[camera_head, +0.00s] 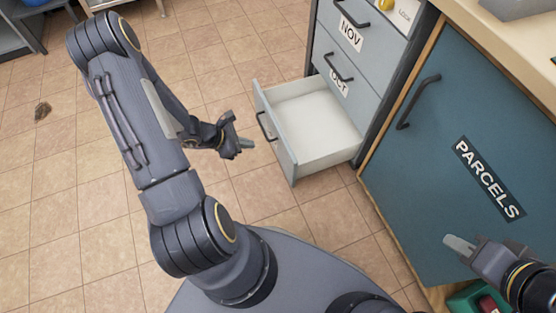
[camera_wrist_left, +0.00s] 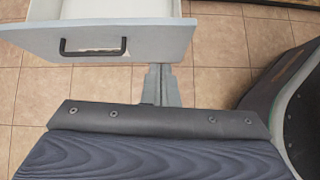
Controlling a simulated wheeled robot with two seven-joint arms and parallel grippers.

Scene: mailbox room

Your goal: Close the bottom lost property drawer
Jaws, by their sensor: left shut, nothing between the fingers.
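The bottom drawer (camera_head: 318,122) of the grey drawer unit is pulled out and looks empty, with a pale interior. Its front panel (camera_head: 275,136) has a dark bar handle (camera_head: 266,127). My left gripper (camera_head: 246,143) is shut and empty, a little in front of the panel. In the left wrist view, the drawer front (camera_wrist_left: 150,42) with its handle (camera_wrist_left: 93,47) is at the upper left, and my left fingertips (camera_wrist_left: 161,70) point at its lower right part. I cannot tell whether they touch. My right gripper (camera_head: 460,245) is at the lower right by the parcels door; its finger gap is unclear.
Drawers marked NOV (camera_head: 350,35) and OCT (camera_head: 338,82) above are closed. A teal PARCELS door (camera_head: 450,150) stands to the right, with a green crate (camera_head: 470,299) near its foot. A small brown object (camera_head: 42,111) lies far left.

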